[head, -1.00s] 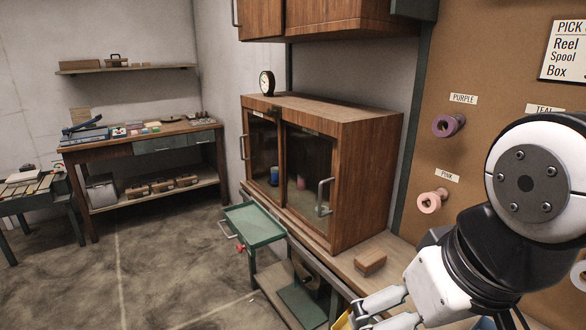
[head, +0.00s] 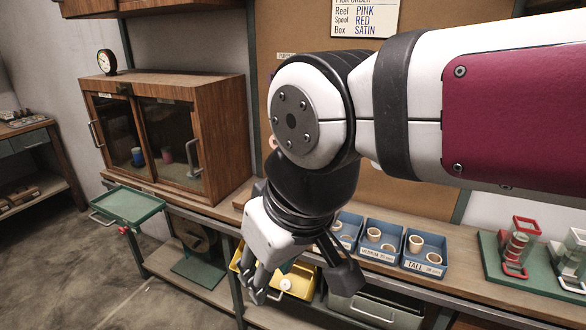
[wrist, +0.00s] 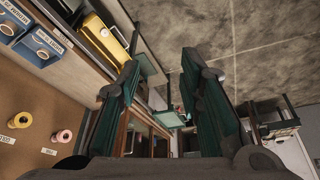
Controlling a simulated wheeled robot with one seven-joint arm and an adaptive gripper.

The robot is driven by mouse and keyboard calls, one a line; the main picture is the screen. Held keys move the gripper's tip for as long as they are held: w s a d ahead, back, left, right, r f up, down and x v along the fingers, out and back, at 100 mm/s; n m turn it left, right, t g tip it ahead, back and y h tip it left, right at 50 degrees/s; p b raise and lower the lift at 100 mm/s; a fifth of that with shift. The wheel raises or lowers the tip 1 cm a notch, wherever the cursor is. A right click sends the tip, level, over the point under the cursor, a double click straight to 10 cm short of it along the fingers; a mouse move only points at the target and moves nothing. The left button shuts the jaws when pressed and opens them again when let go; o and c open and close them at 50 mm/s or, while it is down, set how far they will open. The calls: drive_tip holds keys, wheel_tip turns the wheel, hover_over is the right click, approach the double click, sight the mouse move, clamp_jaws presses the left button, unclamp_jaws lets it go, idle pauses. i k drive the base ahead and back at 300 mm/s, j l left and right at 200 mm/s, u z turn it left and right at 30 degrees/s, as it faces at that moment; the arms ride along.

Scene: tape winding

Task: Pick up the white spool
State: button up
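Several cream, ring-like pieces (head: 374,234) sit in the blue bins (head: 378,256) on the bench. In the glass cabinet (head: 165,135) a blue-and-white spool (head: 138,157) and a pinkish spool (head: 167,155) show dimly behind the doors. My gripper (head: 262,284) hangs in front of the bench, left of the blue bins and by the yellow bin (head: 302,281). In the wrist view, my gripper (wrist: 160,75) is open, with nothing between its fingers. My arm hides part of the pegboard.
A green tray (head: 128,206) stands out in front of the bench below the cabinet. Red and white frames, one holding a red spool (head: 516,246), stand on a green mat at the right. The wrist view shows pegboard spools (wrist: 62,137). The floor at the left is clear.

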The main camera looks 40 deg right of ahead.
sight(286, 284)
drive_tip(key=z, duration=2.7)
drive_tip(key=u, duration=2)
drive_tip(key=k, duration=0.45)
drive_tip(key=i, duration=0.65)
drive_tip(key=i+l+u, duration=0.25)
drive_tip(key=k+j, duration=0.05)
